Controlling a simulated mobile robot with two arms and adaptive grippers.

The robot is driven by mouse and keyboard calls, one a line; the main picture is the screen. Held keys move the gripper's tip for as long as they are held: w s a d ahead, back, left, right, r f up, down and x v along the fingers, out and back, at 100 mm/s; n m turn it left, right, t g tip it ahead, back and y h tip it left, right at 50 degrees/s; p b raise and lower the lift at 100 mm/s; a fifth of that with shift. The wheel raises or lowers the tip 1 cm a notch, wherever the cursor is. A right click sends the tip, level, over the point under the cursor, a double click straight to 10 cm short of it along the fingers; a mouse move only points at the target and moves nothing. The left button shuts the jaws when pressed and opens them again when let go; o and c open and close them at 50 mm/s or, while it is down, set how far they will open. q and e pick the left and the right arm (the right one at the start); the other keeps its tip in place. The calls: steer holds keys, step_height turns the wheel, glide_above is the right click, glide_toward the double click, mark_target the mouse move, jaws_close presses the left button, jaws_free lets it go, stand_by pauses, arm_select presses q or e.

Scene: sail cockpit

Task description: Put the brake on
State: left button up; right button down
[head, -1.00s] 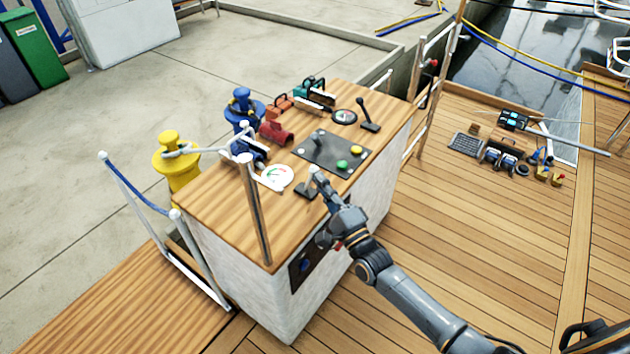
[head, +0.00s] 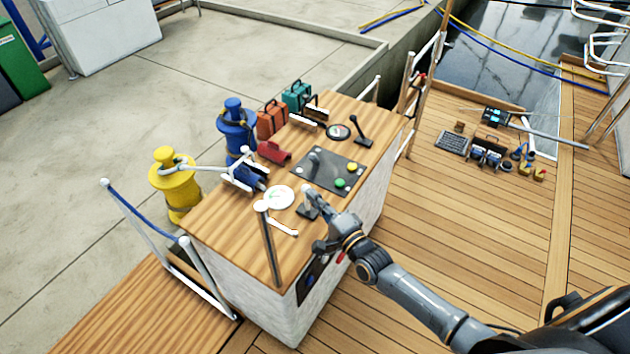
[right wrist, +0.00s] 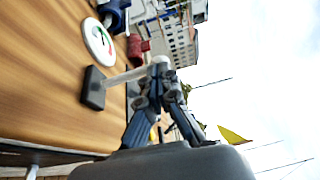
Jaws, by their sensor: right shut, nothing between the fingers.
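A lever with a black base (head: 308,212) and a pale handle stands on the wooden console top (head: 225,220), at its near right edge. In the right wrist view the black base (right wrist: 94,88) carries a white rod (right wrist: 125,76) that reaches to the fingertips. My right gripper (head: 319,203) is at the upper end of this lever; in the right wrist view its fingers (right wrist: 161,75) are shut beside the rod's end, with nothing held. Contact is hard to judge. A second, black lever (head: 359,128) stands at the console's far right. No label shows which is the brake. My left gripper is out of view.
A white gauge (head: 279,197) lies left of the near lever. A dark panel (head: 325,170) with green and yellow buttons lies behind it. A metal post (head: 270,250) rises at the console's front. Open deck (head: 460,220) lies to the right.

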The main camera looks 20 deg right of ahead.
steer(key=shift+w+a+r+g+p, duration=0.25)
steer(key=shift+r+g+p, duration=0.2)
steer(key=shift+p, duration=0.8)
steer(key=w+a+n+g+h+p, duration=0.1)
steer(key=g+p, duration=0.1)
steer(key=p, duration=0.3)
steer(key=w+a+n+g+h+p, duration=0.1)
steer(key=w+g+p, duration=0.1)
steer(key=p, duration=0.4)
steer(key=shift+a, duration=0.3)
steer(key=shift+w+a+f+g, duration=0.2)
steer(key=shift+g, duration=0.05)
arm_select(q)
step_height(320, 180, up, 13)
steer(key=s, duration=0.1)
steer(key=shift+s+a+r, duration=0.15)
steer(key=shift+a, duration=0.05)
arm_select(e)
steer(key=shift+w, duration=0.1)
steer(key=shift+r, duration=0.25)
